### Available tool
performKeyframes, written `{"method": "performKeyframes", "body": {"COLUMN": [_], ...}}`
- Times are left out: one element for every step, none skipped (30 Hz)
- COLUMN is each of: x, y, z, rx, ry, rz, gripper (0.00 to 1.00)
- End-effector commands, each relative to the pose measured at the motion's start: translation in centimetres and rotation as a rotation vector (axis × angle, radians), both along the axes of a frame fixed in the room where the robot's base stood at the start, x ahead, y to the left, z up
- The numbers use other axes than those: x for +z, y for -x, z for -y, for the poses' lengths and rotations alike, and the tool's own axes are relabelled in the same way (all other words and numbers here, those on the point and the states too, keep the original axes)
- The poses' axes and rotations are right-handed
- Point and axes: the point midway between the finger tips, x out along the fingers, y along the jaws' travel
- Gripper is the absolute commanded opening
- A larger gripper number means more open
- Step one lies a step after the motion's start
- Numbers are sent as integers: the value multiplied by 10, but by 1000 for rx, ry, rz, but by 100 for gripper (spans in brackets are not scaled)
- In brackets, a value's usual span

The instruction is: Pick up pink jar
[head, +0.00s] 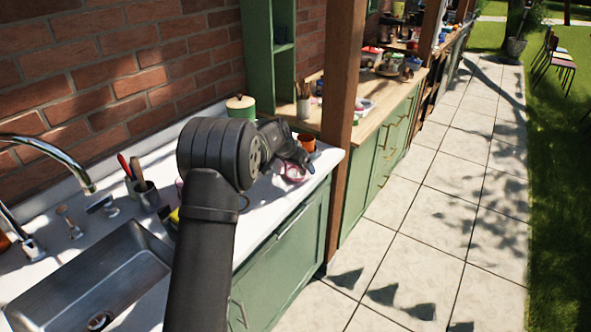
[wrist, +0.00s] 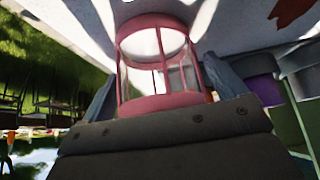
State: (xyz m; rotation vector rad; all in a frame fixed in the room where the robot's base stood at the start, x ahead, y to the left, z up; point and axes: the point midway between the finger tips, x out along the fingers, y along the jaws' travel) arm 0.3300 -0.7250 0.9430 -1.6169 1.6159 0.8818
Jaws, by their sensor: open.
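The pink jar (head: 293,173) stands on the white counter near its front right edge in the head view, partly behind my gripper (head: 298,157). In the wrist view the pink jar (wrist: 155,103) is large and central, with pink rims, thin pink bars and clear sides. My gripper (wrist: 160,88) is open, with one grey finger on each side of the jar. Whether either finger touches the jar cannot be told. The near part of the jar is hidden behind the gripper's dark body in the wrist view.
An orange pot (head: 306,142) stands close behind the jar. A green canister (head: 240,106) with a wooden lid is further back by the wall. A wooden post (head: 343,75) rises right of the counter's end. A utensil holder (head: 144,195) and sink (head: 95,275) are at left.

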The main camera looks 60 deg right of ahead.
Motion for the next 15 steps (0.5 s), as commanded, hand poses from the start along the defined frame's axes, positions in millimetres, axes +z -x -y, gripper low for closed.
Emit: {"method": "performKeyframes", "body": {"x": [1, 1, 1, 1, 1, 0, 0, 1, 1, 1, 1, 1, 1, 1, 1], "y": [0, 0, 0, 0, 0, 0, 0, 0, 0, 0, 0, 0, 0, 0, 0], "z": [0, 0, 0, 0, 0, 0, 0, 0, 0, 0, 0, 0, 0, 0, 0], "rx": [0, 0, 0, 0, 0, 0, 0, 0, 0, 0, 0, 0, 0, 0, 0], "ry": [1, 1, 1, 0, 0, 0, 0, 0, 0, 0, 0, 0, 1, 1, 1], "rz": [0, 0, 0, 0, 0, 0, 0, 0, 0, 0, 0, 0, 0, 0, 0], "gripper": [90, 90, 90, 90, 86, 78, 72, 66, 58, 52, 46, 39, 36, 36, 36]}}
